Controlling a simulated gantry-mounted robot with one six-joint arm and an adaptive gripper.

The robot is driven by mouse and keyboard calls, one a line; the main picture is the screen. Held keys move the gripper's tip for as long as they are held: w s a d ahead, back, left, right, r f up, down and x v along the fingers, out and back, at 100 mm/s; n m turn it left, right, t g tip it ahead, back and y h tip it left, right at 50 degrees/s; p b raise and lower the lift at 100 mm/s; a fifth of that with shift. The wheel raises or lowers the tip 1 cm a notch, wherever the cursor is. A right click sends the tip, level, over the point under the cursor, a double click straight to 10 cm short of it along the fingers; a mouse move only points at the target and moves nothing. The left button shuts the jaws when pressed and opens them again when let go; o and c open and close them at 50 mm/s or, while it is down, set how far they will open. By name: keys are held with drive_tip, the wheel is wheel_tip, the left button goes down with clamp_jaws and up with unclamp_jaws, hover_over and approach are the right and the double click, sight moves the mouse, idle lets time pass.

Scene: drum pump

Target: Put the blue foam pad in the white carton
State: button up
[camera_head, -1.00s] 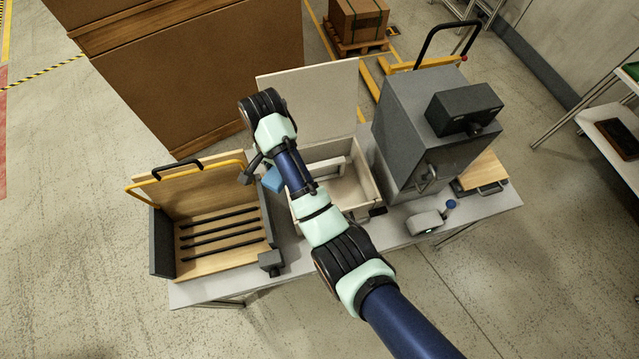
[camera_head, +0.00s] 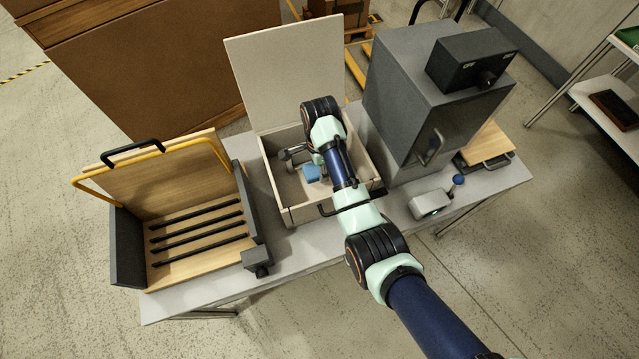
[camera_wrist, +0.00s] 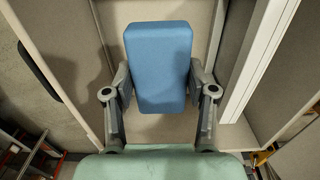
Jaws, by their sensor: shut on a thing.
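The blue foam pad (camera_wrist: 158,68) is held between the two fingers of my gripper (camera_wrist: 160,88), which is shut on its sides. In the head view the pad (camera_head: 312,173) shows as a small blue piece beside my wrist, over the open white carton (camera_head: 301,213). My gripper (camera_head: 300,165) is largely hidden by my own wrist there. The carton's lid (camera_head: 285,80) stands up at the back. The carton's walls and floor surround the pad in the wrist view. I cannot tell whether the pad touches the floor.
A wooden rack with dark bars (camera_head: 200,232) and a yellow handle stands left of the carton. A grey cabinet (camera_head: 405,110) stands close on the right. A small device with a blue knob (camera_head: 432,203) sits at the table's front right.

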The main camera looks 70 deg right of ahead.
sight(320, 186)
wheel_tip(320, 186, down, 9)
drive_tip(key=shift+r+b, duration=0.15)
drive_tip(key=shift+b, duration=0.85)
drive_tip(key=shift+f, duration=0.2)
drive_tip(key=o, duration=0.8)
drive_tip(key=shift+o, duration=0.2)
drive_tip(key=shift+r, duration=0.1)
wheel_tip(320, 186, up, 12)
drive_tip(key=p, duration=0.3)
drive_tip(key=shift+r, duration=0.15)
drive_tip(key=shift+w, duration=0.1)
